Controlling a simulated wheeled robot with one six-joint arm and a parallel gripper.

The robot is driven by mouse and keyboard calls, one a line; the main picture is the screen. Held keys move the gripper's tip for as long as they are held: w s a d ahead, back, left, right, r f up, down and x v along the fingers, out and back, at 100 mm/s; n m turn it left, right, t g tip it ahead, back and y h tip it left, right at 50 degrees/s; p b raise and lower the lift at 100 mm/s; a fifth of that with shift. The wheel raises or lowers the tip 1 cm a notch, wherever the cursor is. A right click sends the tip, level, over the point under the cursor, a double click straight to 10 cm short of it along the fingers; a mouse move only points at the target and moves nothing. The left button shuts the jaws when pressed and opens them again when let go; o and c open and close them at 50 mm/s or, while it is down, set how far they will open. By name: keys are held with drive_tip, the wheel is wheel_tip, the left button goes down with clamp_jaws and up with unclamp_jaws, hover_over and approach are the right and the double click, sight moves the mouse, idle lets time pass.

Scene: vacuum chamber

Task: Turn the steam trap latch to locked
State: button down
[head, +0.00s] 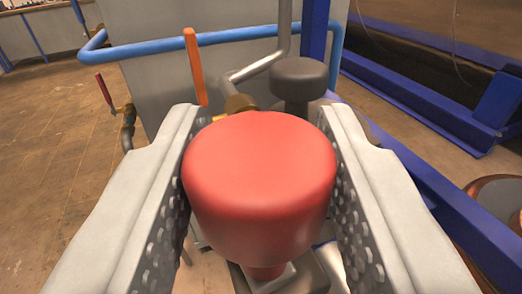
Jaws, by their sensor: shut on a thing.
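A red round knob (260,175) fills the middle of the head view, on a short stem that goes down to a grey metal part below it. I cannot tell from this view whether it is the steam trap latch, or which position it is in. My gripper (258,130) has one grey finger on each side of the knob and is shut on it. The fingers' dimpled inner pads face the knob's sides. Most of what lies under the knob is hidden by it.
A dark grey knob (298,80) stands just behind. An orange lever (195,66) and a red-handled valve (104,90) are at the left. A blue pipe (150,50) crosses a grey tank (160,85). A blue beam (440,200) runs along the right. Open floor (50,150) lies left.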

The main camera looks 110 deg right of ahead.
drive_tip(key=shift+r, duration=0.1)
drive_tip(key=c, duration=1)
unclamp_jaws()
drive_tip(key=shift+o, duration=0.2)
wheel_tip(320, 180, up, 10)
drive_tip(key=shift+f, duration=0.1)
drive_tip(key=shift+c, duration=0.5)
